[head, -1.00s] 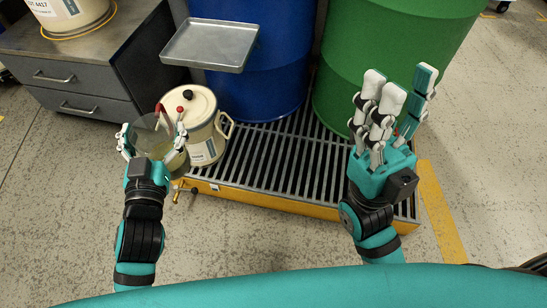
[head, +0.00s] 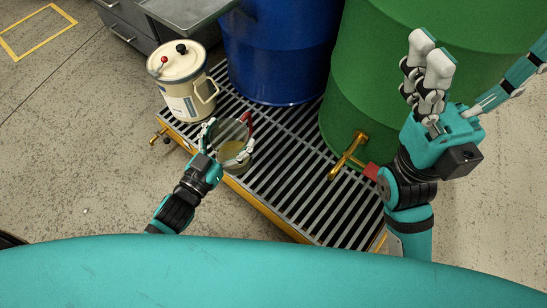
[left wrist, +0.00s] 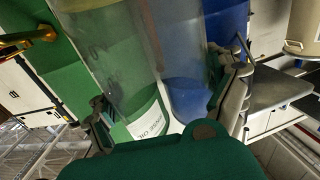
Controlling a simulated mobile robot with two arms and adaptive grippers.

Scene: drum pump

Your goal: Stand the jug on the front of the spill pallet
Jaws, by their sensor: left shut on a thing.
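The clear jug (head: 236,152) has a red handle and yellowish liquid in its lower part. My left gripper (head: 227,142) is shut around the jug, which looks upright. The jug's glass wall fills the middle of the left wrist view (left wrist: 125,55), between the fingers. The spill pallet (head: 288,190) has a dark slatted grate and a yellow front edge. The jug is in front of the grate's front strip, right of the cream can; I cannot tell whether its base touches the slats. My right gripper (head: 478,72) is open and empty, in front of the green drum.
The cream can (head: 184,92) stands at the pallet's left end. The blue drum (head: 278,50) and green drum (head: 390,80) stand at the back. A brass tap (head: 348,157) juts from the green drum over the grate. The grate's front middle is clear.

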